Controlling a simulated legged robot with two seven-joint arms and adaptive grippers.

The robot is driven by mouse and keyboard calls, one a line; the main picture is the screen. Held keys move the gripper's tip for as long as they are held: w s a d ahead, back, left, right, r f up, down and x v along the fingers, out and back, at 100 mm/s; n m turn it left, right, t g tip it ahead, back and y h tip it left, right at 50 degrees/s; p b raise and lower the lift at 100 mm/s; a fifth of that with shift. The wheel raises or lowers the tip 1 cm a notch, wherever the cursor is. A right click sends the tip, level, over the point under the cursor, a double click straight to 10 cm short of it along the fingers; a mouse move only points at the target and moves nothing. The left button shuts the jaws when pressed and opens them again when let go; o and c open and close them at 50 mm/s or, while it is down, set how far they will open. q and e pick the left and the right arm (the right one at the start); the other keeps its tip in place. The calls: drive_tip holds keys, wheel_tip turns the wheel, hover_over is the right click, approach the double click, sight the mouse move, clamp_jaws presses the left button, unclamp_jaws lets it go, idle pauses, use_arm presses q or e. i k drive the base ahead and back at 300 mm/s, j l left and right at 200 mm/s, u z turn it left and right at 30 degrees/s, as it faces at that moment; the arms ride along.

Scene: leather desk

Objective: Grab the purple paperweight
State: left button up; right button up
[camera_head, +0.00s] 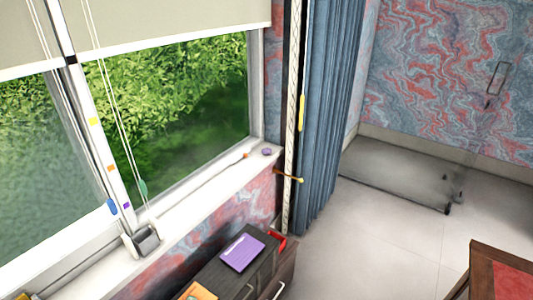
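A small, rounded purple object (266,152) rests on the far right end of the white window sill. It looks like the purple paperweight, but it is too small to make out in detail. Neither of my grippers shows in the head view, and nothing is seen touching the purple object.
An orange item (244,156) lies just left of it on the sill (206,191). A grey object (146,238) stands nearer. Below, a dark cabinet (215,278) holds a flat purple item (242,252). A blue curtain (328,110) hangs right. Floor (370,240) is open.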

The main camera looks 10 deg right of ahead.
sight(265, 151)
drive_tip(key=i+l, duration=0.25)
drive_tip(key=i+l+u, duration=0.1)
drive_tip(key=i+l, duration=0.15)
drive_tip(key=l, duration=0.2)
drive_tip(key=i+l+u, duration=0.1)
drive_tip(key=i+l, duration=0.35)
drive_tip(key=l, duration=0.3)
drive_tip(key=i+l+u, duration=0.1)
drive_tip(key=i+l, duration=0.15)
drive_tip(key=l, duration=0.15)
drive_tip(key=i+l, duration=0.2)
drive_tip(key=l, duration=0.2)
drive_tip(key=i+l+u, duration=0.15)
drive_tip(key=l, duration=0.25)
drive_tip(key=i+l, duration=0.25)
drive_tip(key=l, duration=0.2)
